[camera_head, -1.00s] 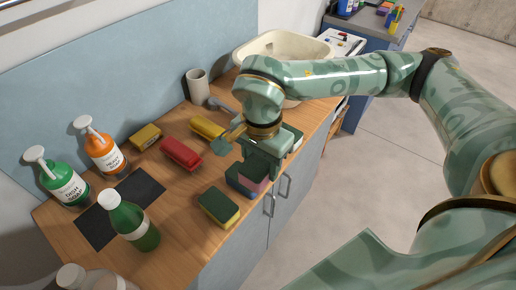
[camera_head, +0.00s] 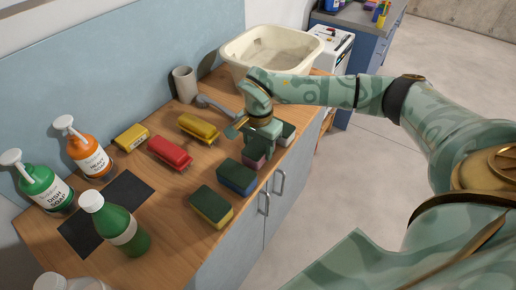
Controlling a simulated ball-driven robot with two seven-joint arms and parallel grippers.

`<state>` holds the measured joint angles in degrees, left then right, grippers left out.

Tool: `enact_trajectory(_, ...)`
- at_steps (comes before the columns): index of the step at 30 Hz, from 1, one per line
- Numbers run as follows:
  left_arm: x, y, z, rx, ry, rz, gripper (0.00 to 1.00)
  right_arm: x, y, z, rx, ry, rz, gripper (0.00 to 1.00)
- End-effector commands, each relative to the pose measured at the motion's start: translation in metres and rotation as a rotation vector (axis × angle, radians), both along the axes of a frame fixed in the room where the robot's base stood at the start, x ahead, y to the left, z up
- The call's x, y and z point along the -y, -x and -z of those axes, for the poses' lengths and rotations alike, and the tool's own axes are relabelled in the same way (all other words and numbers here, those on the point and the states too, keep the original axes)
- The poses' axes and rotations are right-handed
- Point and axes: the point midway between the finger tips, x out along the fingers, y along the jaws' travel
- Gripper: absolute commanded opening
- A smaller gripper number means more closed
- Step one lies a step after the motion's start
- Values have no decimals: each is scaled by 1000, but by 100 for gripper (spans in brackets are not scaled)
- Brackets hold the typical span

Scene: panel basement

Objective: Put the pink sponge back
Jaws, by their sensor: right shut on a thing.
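The pink sponge (camera_head: 254,153) is under my right gripper (camera_head: 258,145), which is shut on it. It is partly hidden by the gripper, and I cannot tell whether it touches the counter. A yellow sponge with a dark green top (camera_head: 211,207) lies at the near end of that row. My left gripper is not in view.
On the wooden counter (camera_head: 172,228) stand a green soap bottle (camera_head: 45,188), an orange one (camera_head: 90,158), a green bottle (camera_head: 118,228) and a grey cup (camera_head: 185,84). Red (camera_head: 169,152) and yellow brushes (camera_head: 198,128), a yellow box (camera_head: 131,137), a dark mat (camera_head: 78,238) and a cream basin (camera_head: 228,55) are there too.

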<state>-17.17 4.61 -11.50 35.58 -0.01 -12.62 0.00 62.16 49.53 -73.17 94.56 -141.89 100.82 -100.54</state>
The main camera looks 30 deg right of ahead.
Motion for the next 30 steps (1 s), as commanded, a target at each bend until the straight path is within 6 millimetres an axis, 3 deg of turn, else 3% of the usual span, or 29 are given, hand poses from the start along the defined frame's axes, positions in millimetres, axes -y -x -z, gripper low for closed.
enact_trajectory(11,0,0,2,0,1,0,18,0,0,7,1,1,1,32)
enact_trajectory(12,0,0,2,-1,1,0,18,0,0,7,1,1,1,55)
enact_trajectory(14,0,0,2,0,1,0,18,0,0,7,1,1,1,72)
enact_trajectory(24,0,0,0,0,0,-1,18,0,-1,2,3,0,1,72)
enact_trajectory(30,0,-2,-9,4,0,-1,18,1,-2,-35,9,1,1,72)
